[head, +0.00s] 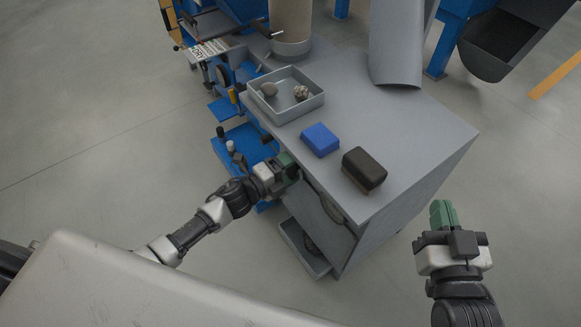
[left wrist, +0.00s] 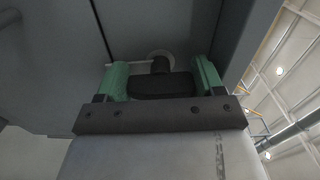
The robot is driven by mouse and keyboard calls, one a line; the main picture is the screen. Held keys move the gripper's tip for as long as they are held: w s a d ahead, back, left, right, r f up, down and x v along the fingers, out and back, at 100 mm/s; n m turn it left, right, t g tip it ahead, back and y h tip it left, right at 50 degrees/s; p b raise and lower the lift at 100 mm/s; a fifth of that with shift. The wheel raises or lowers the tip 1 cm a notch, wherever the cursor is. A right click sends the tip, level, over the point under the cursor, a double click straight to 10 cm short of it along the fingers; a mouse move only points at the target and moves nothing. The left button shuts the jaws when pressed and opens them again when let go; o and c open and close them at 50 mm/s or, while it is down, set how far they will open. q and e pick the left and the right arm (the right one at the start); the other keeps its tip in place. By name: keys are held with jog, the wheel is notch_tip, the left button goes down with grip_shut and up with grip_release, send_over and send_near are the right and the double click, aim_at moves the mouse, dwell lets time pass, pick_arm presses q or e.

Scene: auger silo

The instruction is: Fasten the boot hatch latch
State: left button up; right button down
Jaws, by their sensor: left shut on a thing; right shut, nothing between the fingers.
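My left gripper (head: 287,163) is at the front side of the grey cabinet (head: 425,137), just below its top edge. In the left wrist view, its green fingers (left wrist: 163,80) are on either side of a black handle (left wrist: 160,86) with a short stem and a round pale base on a grey panel. This looks like the boot hatch latch. The gripper is shut on it. The head view hides the handle behind the gripper. My right gripper (head: 443,213) is shut and empty, in the air to the right of the cabinet.
On the cabinet top are a grey tray (head: 318,103) with small objects, a blue block (head: 320,138) and a dark brown block (head: 364,167). A grey open bin (head: 301,251) sits low at the cabinet front. Blue machinery (head: 233,105) stands to the left. Floor right of the cabinet is clear.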

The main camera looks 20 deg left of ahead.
pick_arm(q)
jog(key=shift+m, duration=0.5)
pick_arm(e)
jog(key=shift+r, duration=0.25)
pick_arm(q)
jog(key=o, duration=0.9)
jog(key=shift+o, duration=0.2)
jog(key=shift+a, duration=0.1)
